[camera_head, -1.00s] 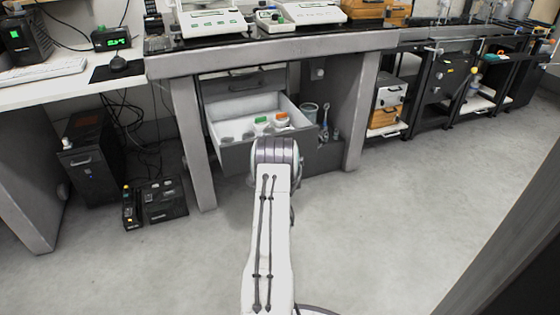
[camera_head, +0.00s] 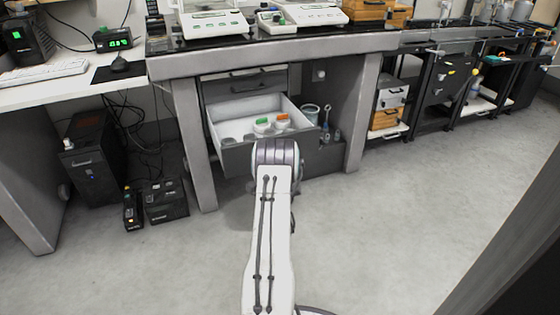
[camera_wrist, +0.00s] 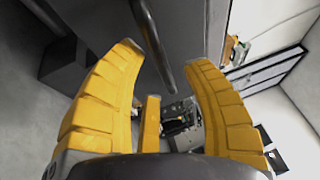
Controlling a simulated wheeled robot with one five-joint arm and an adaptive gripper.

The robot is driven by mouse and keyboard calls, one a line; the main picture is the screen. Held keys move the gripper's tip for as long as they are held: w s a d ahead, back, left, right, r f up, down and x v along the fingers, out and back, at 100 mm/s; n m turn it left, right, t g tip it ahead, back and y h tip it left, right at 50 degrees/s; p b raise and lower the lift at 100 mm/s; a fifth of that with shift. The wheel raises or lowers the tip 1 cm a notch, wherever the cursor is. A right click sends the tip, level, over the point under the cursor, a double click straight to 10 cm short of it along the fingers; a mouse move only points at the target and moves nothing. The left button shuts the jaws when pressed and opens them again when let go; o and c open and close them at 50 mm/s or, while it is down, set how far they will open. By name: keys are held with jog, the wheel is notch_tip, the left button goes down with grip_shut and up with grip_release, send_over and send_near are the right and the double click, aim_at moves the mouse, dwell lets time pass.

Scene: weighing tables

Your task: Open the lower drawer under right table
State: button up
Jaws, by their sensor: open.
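The lower drawer (camera_head: 236,157) under the table (camera_head: 275,53) is pulled out, showing its white inside. My arm covers part of the drawer front, and my gripper is hidden in the head view. In the wrist view my gripper (camera_wrist: 165,58) is open, its yellow fingers spread. A dark bar handle (camera_wrist: 153,45) on a grey front (camera_wrist: 185,32) lies between the fingertips; whether it touches them I cannot tell.
A black computer tower (camera_head: 91,160) and a black box (camera_head: 166,203) stand on the floor at left. A cup (camera_head: 310,116) and bottles are right of the drawer. Black racks (camera_head: 440,90) line the right. Floor in front is clear.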

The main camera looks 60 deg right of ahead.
jog(key=shift+v, duration=2.95)
jog(key=w+a+r+n+t+y+p, duration=0.1)
jog(key=w+a+r+n+y+p, duration=0.35)
jog(key=r, duration=0.45)
jog(key=w+a+r+n+y+p, duration=0.2)
jog(key=w+a+r+n+p, duration=0.2)
jog(key=w+a+r+p, duration=0.35)
jog(key=w+a+r+n+t+y+p, duration=0.1)
jog(key=w+a+r+n+y+p, duration=0.35)
jog(key=r, duration=0.55)
jog(key=s+a+r+n+g+y+p, duration=0.1)
jog(key=a+r+n+g+y+p, duration=0.15)
jog(key=a+r+n+p, duration=0.65)
jog(key=s+a+r+n+g+y+p, duration=0.4)
jog(key=s+a+r+n+p, duration=0.5)
jog(key=s+a+r+p, duration=0.7)
jog(key=s+a+r+g, duration=0.1)
jog(key=s+a+r, duration=0.3)
jog(key=s+a, duration=0.1)
jog(key=shift+s+a+p, duration=0.2)
jog(key=shift+s+p, duration=0.1)
jog(key=shift+s, duration=0.4)
